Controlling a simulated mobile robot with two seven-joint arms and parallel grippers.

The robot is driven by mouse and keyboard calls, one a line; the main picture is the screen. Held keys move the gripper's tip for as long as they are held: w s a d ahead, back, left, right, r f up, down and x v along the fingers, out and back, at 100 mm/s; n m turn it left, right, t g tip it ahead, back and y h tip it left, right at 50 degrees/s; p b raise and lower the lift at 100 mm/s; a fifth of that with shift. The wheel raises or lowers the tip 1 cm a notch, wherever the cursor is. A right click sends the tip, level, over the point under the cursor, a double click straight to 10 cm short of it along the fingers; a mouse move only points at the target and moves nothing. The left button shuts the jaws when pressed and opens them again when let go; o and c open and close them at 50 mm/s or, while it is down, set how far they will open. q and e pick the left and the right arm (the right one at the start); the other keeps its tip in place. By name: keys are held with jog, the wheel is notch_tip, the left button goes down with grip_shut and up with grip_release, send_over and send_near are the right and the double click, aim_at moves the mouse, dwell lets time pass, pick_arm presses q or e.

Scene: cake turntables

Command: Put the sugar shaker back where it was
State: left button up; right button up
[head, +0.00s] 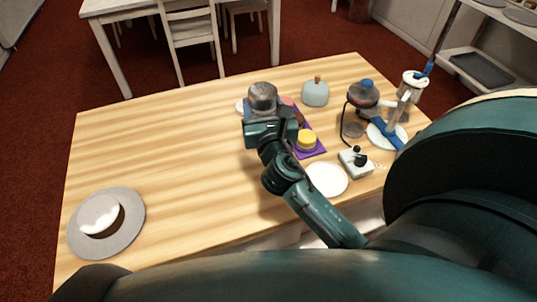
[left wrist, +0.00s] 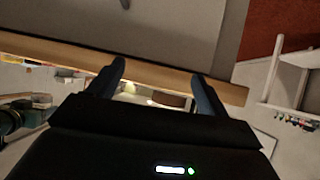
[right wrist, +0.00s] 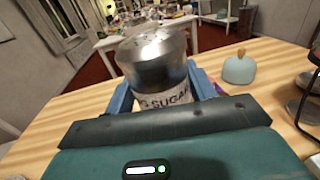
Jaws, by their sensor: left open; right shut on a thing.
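The sugar shaker (right wrist: 153,62) has a shiny metal top and a white body lettered "SUGAR" in the right wrist view. My right gripper (right wrist: 163,88) is shut on it, with one blue finger on each side of its body. In the head view the shaker's top (head: 263,95) shows above my right gripper (head: 268,130), over the back middle of the table, and looks upright. Its base is hidden, so I cannot tell whether it touches the table. My left gripper (left wrist: 155,85) is open and empty in the left wrist view; it does not show in the head view.
The wooden table (head: 170,150) has much clear room left of the shaker. A grey turntable (head: 125,232) holds a white round cake (head: 100,213).

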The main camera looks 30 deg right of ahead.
aim_at(266, 112)
pick_arm(q)
jog(key=shift+o, duration=0.8)
jog(key=shift+d+f+b, duration=0.3)
jog(key=shift+f+b, duration=0.05)
jog(key=shift+b, duration=0.2)
pick_arm(e)
jog(key=f, duration=0.1)
jog(key=d+f, duration=0.1)
jog(key=w+f+h, duration=0.1)
jog(key=shift+d+m+g, duration=0.3)
jog(key=shift+m, duration=0.1)
notch_tip(266, 112, down, 9)
jog(key=b, duration=0.4)
jog(key=shift+r, duration=0.2)
jog(key=shift+f+b, duration=0.2)
jog(key=shift+b, duration=0.1)
jog(key=shift+f, duration=0.2)
pick_arm(q)
jog(key=shift+w+d+f+n+t+h, duration=0.15)
jog(key=shift+d+f+t, duration=0.05)
jog(key=shift+f, duration=0.35)
jog(key=shift+w+d+f+n+t+h, duration=0.1)
jog(key=shift+d+f+n+t+h, duration=0.1)
jog(key=shift+f, duration=0.35)
pick_arm(e)
jog(key=o, duration=1.1)
jog(key=shift+o, duration=0.2)
